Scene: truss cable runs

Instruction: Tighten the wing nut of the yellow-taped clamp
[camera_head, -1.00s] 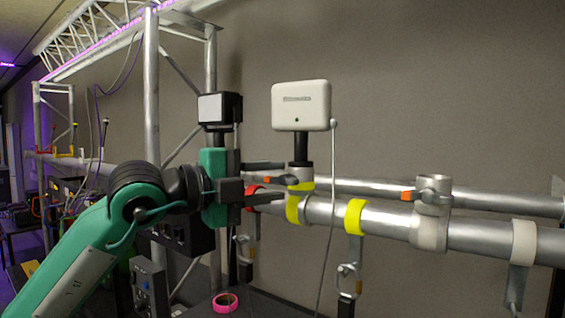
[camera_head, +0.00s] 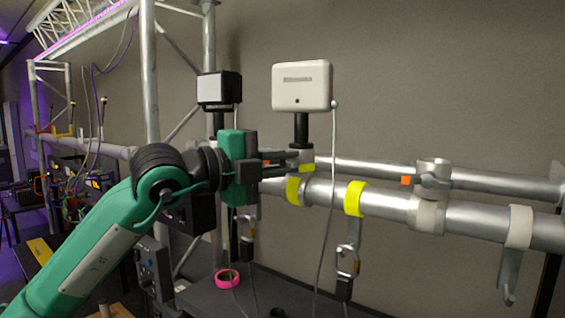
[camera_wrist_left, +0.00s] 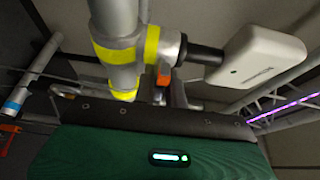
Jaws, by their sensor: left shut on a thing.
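The yellow-taped clamp (camera_head: 306,168) sits on the silver pipe under a white box (camera_head: 302,86) on a black stem. In the left wrist view it shows beside yellow tape (camera_wrist_left: 151,44), with the orange part of its wing nut (camera_wrist_left: 163,78) just beyond the dark edge of my gripper. My left gripper (camera_head: 286,163) reaches in from the left and is shut on the wing nut, its fingers hiding most of it in the head view. My right gripper is not in view.
A black box (camera_head: 219,90) is behind my gripper. A thin cable (camera_head: 329,190) hangs in front of the pipe. A pink tape roll (camera_head: 227,278) lies below.

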